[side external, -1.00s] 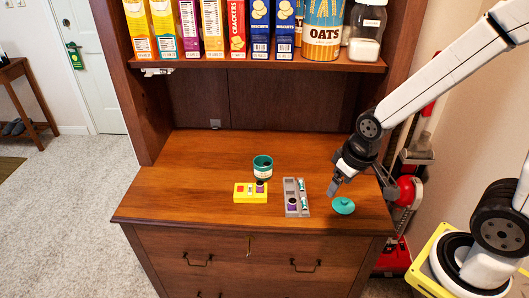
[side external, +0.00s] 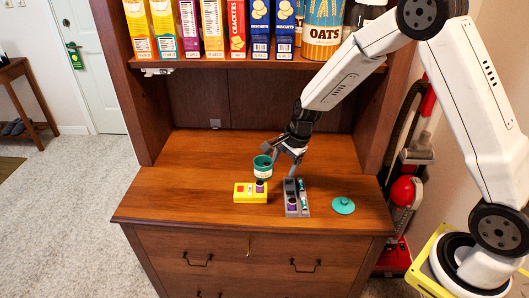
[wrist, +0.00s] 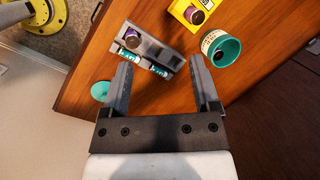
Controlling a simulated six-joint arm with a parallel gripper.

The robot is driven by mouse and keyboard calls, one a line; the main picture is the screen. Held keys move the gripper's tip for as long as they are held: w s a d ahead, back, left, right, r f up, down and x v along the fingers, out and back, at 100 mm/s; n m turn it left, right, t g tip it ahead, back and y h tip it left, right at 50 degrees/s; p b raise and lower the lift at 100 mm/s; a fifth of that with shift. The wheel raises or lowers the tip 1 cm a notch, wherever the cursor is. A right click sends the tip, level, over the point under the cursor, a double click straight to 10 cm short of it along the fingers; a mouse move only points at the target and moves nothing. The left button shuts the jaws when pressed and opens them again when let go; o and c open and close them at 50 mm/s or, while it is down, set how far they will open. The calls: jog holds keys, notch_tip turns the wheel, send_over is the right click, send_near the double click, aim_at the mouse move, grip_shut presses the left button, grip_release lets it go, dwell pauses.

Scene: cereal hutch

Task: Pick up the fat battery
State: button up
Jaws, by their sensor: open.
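A grey holder (side external: 297,212) stands on the wooden counter with a fat purple-and-dark battery (side external: 291,203) upright in it. A second fat purple-and-dark cylinder (side external: 260,187) stands on the yellow block (side external: 241,198) to the left. I cannot tell which fat one is meant. My gripper (side external: 280,160) is open and empty, just above and behind the holder, right of the teal cup. In the wrist view its fingers (wrist: 161,68) are spread, with the holder ahead and slightly left.
A teal lid (side external: 343,206) lies right of the holder. A shelf of boxes and oats (side external: 322,35) hangs above the back. The counter's left part is clear.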

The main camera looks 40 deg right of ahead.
aim_at(261, 182)
jog(key=w+d+f+m+y, duration=0.1)
jog(key=w+f+m, duration=0.6)
jog(key=w+m, duration=0.1)
jog(key=shift+d+f+m+t, duration=0.25)
jog(key=shift+m+t, duration=0.05)
jog(key=shift+m, duration=0.3)
jog(key=shift+f, duration=0.1)
jog(key=shift+x, duration=1.2)
jog(key=shift+a+f, duration=0.1)
jog(key=shift+x, duration=2.45)
grip_shut()
